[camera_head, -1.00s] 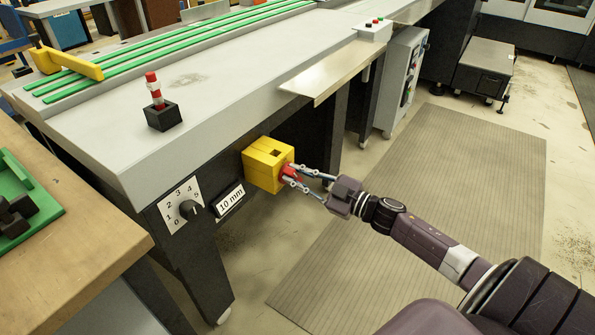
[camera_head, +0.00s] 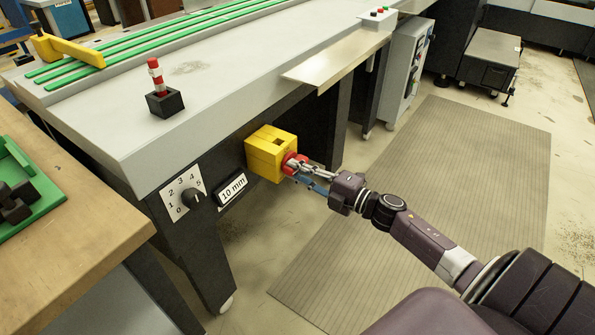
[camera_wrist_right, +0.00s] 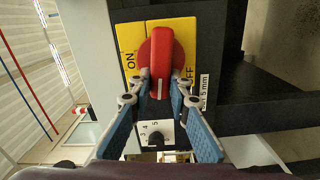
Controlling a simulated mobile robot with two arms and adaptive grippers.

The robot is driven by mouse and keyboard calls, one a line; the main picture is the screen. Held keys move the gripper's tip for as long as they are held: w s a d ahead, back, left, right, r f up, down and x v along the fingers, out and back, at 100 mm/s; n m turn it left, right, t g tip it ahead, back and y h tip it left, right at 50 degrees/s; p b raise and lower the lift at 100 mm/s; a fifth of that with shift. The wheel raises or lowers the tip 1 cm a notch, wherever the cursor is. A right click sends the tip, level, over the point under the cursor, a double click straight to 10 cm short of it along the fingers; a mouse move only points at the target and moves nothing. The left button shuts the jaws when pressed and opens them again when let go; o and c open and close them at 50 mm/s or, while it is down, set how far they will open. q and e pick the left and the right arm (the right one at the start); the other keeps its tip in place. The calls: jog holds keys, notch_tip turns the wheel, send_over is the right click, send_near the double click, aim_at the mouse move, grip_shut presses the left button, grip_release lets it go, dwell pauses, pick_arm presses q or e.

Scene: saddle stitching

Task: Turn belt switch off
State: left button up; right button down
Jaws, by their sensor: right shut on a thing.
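The belt switch is a red rotary knob (camera_head: 293,160) on a yellow box (camera_head: 263,150) fixed to the dark side of the machine. In the right wrist view the red knob (camera_wrist_right: 161,62) sits on the yellow plate (camera_wrist_right: 128,38), its raised grip running up and down the picture between the words ON at left and OFF at right. A small pale mark shows at the grip's lower end. My right gripper (camera_head: 300,169) is shut on the knob; in the wrist view its fingertips (camera_wrist_right: 160,86) lie on both sides of the grip's lower end. My left gripper is out of view.
The floor mat (camera_head: 450,170) is clear.

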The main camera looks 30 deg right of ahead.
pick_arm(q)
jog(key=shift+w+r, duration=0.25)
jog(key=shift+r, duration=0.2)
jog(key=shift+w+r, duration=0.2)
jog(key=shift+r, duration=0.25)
pick_arm(e)
jog(key=shift+f+n, duration=0.25)
jog(key=shift+n, duration=0.65)
jog(key=c, duration=1.8)
grip_release()
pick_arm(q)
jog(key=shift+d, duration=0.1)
pick_arm(e)
jog(key=v, duration=1.2)
